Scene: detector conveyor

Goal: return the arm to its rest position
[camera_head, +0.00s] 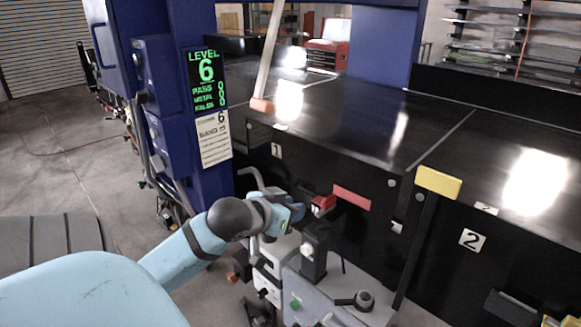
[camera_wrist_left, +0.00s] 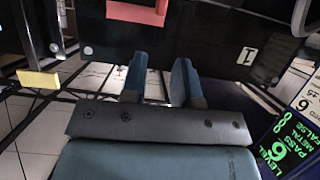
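My left arm comes in from the lower left in the head view. Its gripper (camera_head: 294,212) hangs in front of the black conveyor side (camera_head: 300,165), near the label 1. In the left wrist view, the two blue fingers of the left gripper (camera_wrist_left: 160,82) stand apart with a clear gap. Nothing is held between them. A small red part (camera_head: 322,205) shows just right of the fingers in the head view; I cannot tell whether they touch. My right gripper is in neither view.
A grey control unit (camera_head: 320,291) with a green button and a black knob stands below the gripper. A blue column with a green display (camera_head: 207,80) rises behind the arm. A yellow block (camera_head: 438,181) sits at the conveyor edge. Open floor (camera_head: 70,165) lies left.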

